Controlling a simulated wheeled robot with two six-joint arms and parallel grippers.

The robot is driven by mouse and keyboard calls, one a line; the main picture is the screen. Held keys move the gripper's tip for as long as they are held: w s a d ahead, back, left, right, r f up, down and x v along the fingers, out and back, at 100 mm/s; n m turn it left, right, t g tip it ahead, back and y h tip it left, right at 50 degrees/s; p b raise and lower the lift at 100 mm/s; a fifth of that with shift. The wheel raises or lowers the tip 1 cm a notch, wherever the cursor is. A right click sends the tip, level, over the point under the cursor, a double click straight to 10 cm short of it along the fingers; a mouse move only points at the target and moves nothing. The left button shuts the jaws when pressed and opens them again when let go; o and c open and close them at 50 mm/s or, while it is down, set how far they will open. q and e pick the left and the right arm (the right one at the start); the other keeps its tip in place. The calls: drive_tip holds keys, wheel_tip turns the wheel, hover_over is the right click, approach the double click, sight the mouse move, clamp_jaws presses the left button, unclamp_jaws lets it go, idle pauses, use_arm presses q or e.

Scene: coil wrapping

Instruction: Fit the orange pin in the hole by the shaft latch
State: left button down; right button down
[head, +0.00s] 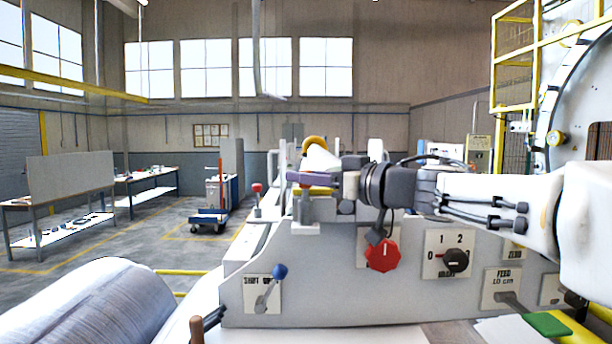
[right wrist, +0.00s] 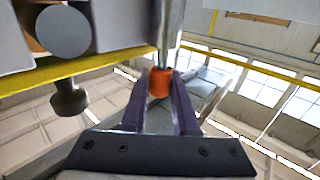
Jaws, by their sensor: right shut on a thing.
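The hole does not show, and I cannot make out the shaft latch for certain. In the head view the pin is hidden. My left gripper is out of view.
The panel holds a blue-knobbed lever (head: 280,271), a red knob (head: 382,256) and a black dial (head: 456,260). A red-topped lever (head: 257,188) stands left of my gripper. A yellow bar (right wrist: 90,68) and a dark knob (right wrist: 69,98) are close in the wrist view. A large coil (head: 95,305) lies front left.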

drive_tip(key=shift+f, duration=0.15)
drive_tip(key=c, duration=0.6)
unclamp_jaws()
drive_tip(key=shift+d, duration=0.1)
drive_tip(key=b+v, duration=0.4)
drive_tip(key=v, duration=0.6)
drive_tip(key=shift+s, duration=0.2)
